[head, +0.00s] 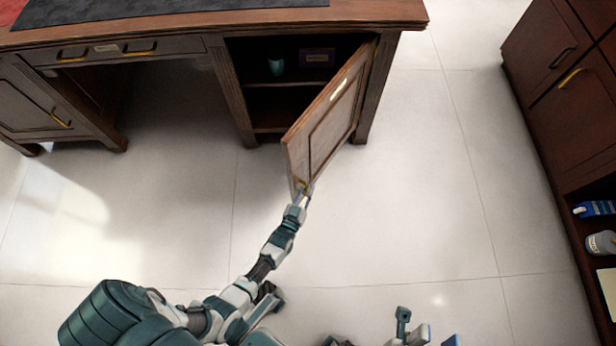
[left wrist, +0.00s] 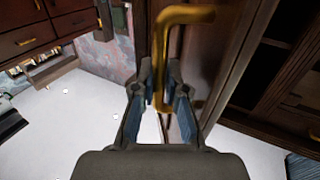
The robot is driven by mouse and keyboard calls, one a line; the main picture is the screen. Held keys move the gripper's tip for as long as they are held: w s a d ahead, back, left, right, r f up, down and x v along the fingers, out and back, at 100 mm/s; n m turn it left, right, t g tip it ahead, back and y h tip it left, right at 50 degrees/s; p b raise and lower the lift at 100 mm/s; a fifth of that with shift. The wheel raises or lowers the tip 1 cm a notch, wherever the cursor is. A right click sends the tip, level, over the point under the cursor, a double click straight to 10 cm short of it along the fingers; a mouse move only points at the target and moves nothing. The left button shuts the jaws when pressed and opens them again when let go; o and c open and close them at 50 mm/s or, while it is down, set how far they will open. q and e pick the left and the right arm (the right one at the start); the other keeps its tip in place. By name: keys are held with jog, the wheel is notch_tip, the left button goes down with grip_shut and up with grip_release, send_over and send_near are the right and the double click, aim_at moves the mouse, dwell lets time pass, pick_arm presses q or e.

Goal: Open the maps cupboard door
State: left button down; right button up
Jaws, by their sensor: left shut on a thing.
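The cupboard door (head: 328,125) is a brown wooden panel under the right end of the desk. It stands swung wide open toward me, hinged on its right side, with a small pale label (head: 338,90) too small to read. Its gold handle (left wrist: 172,50) is at the free edge. My left gripper (head: 304,189) is at that edge, and in the left wrist view its fingers (left wrist: 162,92) are shut on the handle. Parts of my right gripper (head: 408,328) show at the bottom edge of the head view, away from the door; its jaws are not clear.
The open cupboard shows shelves with a teal cup (head: 277,66) and a dark purple box (head: 317,57). The desk (head: 220,20) has a drawer and another closed door at left. A dark red-brown cabinet (head: 565,110) stands at right. Pale tiled floor (head: 420,200) between is clear.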

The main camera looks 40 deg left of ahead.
pick_arm(q)
jog(key=shift+w+a+r, duration=0.1)
jog(key=shift+a, duration=0.2)
jog(key=c, duration=1.5)
grip_release()
jog(key=shift+o, duration=0.2)
jog(key=shift+d, duration=0.3)
jog(key=shift+s, duration=0.35)
jog(key=v, duration=1.1)
